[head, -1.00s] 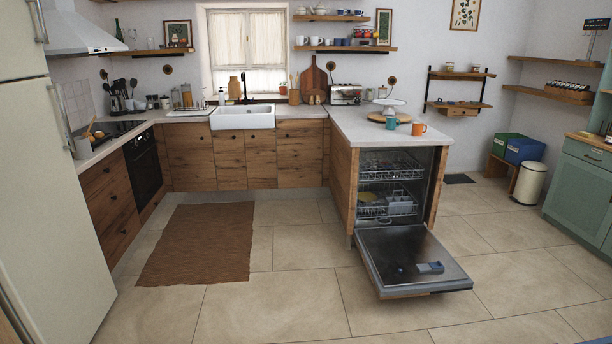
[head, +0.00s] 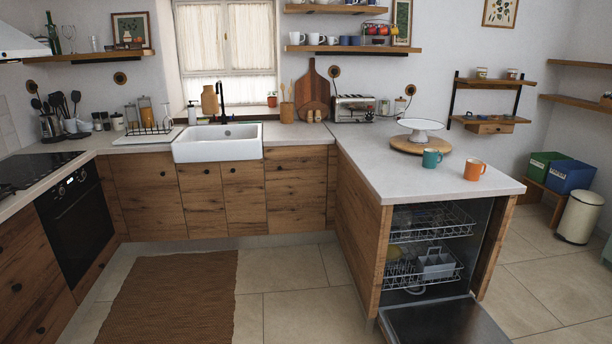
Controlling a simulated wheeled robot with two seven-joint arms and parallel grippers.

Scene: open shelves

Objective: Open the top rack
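The dishwasher stands at the near end of the right counter, with its door (head: 445,322) folded down toward the floor. The top rack (head: 436,222) is a wire rack inside the upper part of the dishwasher, and it holds a few dishes that are hard to make out. It appears to sit within the cavity. The lower rack (head: 452,280) sits below it with a grey cutlery basket (head: 437,266) and a yellow item. Neither of my grippers is in view.
A teal mug (head: 431,159) and an orange mug (head: 474,170) stand on the counter (head: 388,181) above the dishwasher. A brown rug (head: 172,298) lies on the floor at left. A bin (head: 580,218) stands at right. The tiled floor (head: 290,310) between rug and dishwasher is clear.

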